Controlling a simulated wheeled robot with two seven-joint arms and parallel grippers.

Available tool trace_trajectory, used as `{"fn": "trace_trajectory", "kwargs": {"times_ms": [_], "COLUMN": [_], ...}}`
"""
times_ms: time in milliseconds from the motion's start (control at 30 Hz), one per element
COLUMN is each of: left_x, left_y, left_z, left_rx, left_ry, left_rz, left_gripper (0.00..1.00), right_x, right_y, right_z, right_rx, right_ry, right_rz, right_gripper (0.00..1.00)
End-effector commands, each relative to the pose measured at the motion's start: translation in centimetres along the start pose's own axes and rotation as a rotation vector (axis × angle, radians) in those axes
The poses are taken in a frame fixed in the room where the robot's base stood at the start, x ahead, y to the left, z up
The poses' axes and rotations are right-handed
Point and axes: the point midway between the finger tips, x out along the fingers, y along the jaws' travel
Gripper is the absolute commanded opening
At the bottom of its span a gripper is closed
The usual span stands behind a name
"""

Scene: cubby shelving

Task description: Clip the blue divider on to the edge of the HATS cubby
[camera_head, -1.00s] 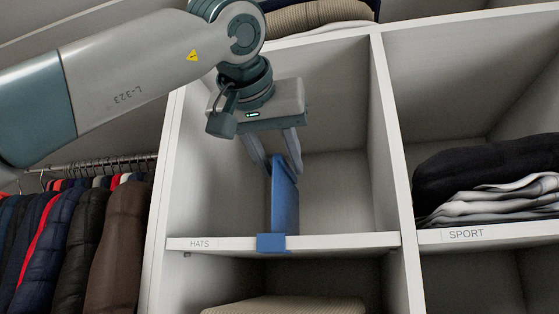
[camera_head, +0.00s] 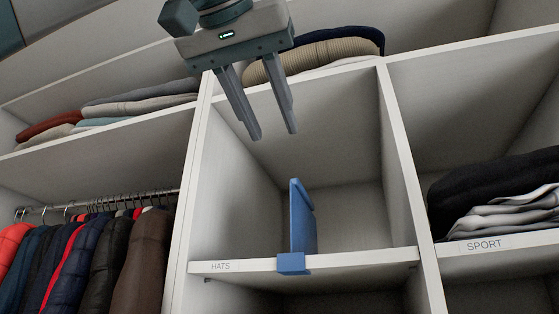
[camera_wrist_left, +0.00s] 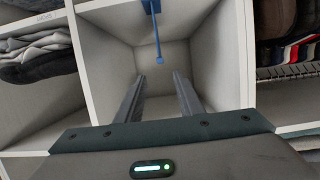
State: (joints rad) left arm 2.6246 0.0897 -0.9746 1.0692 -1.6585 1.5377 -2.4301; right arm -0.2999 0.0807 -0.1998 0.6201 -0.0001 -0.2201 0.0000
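The blue divider (camera_head: 302,222) stands upright in the HATS cubby, its clip (camera_head: 291,264) seated over the front edge of the cubby's bottom shelf (camera_head: 355,259). The HATS label (camera_head: 220,266) is to the left of the clip. My left gripper (camera_head: 275,135) is open and empty, above and in front of the cubby, apart from the divider. In the left wrist view the gripper's two fingers (camera_wrist_left: 158,85) are spread with nothing between them, and the blue divider (camera_wrist_left: 156,28) shows beyond them at the top. My right gripper is not in view.
Folded clothes (camera_head: 315,50) lie on the shelf above the cubby, close to my left gripper. The SPORT cubby (camera_head: 490,244) with folded clothes is on the right. Hanging jackets (camera_head: 95,260) are on the left. The HATS cubby is otherwise empty.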

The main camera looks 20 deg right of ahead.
Motion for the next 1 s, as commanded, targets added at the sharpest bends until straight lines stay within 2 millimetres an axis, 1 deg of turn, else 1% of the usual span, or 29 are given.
{"fn": "trace_trajectory", "kwargs": {"times_ms": [33,100,233,1000], "left_x": [-0.7,-1.5,-2.2,-2.4], "left_y": [0.0,0.0,-0.1,0.0], "left_z": [0.1,0.1,0.0,0.0], "left_rx": [-0.001,-0.001,-0.001,-0.001], "left_ry": [0.001,0.000,0.000,-0.001], "left_rz": [0.000,-0.001,-0.001,0.000], "left_gripper": [0.34,0.34,0.34,0.34], "right_x": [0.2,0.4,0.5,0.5], "right_y": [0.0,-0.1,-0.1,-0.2], "right_z": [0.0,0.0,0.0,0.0], "right_rx": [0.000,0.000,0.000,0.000], "right_ry": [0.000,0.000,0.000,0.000], "right_rz": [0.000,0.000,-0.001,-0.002], "right_gripper": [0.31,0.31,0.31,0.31]}}
